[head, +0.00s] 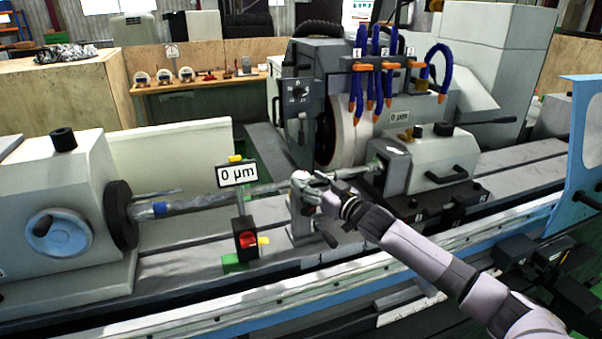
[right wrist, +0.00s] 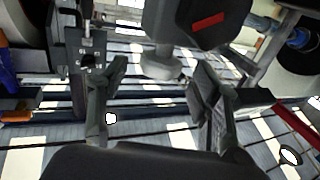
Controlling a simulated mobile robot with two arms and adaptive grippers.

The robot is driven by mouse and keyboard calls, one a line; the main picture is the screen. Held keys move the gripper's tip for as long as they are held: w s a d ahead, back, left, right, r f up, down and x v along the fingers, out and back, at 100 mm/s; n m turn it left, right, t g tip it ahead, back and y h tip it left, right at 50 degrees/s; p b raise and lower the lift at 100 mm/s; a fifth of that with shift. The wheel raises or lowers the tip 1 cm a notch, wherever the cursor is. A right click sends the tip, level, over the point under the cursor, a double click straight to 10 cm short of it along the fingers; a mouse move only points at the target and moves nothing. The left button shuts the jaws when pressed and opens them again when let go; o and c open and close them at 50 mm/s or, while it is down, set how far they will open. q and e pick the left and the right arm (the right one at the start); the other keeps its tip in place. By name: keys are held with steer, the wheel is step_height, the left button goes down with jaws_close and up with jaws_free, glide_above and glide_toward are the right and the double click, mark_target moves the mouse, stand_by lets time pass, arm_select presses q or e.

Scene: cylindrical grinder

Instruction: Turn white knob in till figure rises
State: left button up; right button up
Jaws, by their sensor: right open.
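The white knob (right wrist: 161,66) shows in the right wrist view as a pale round piece under a dark housing with a red stripe. My right gripper (right wrist: 157,80) is open, with one finger on each side of the knob; I cannot tell whether either touches it. In the head view my right gripper (head: 311,188) is at the grey rest (head: 303,227) on the machine bed and hides most of the knob there. My left gripper is not in view.
A long shaft (head: 190,203) runs from the left headstock (head: 80,185) past the rest to the right tailstock (head: 430,160). The grinding wheel (head: 345,138) and blue hoses (head: 375,85) stand behind.

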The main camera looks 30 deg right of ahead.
mark_target(306, 180)
steer(key=shift+w+a+p, duration=0.2)
steer(key=shift+w+p, duration=0.25)
steer(key=shift+w, duration=1.5)
steer(key=shift+c, duration=0.5)
steer(key=c, duration=1.1)
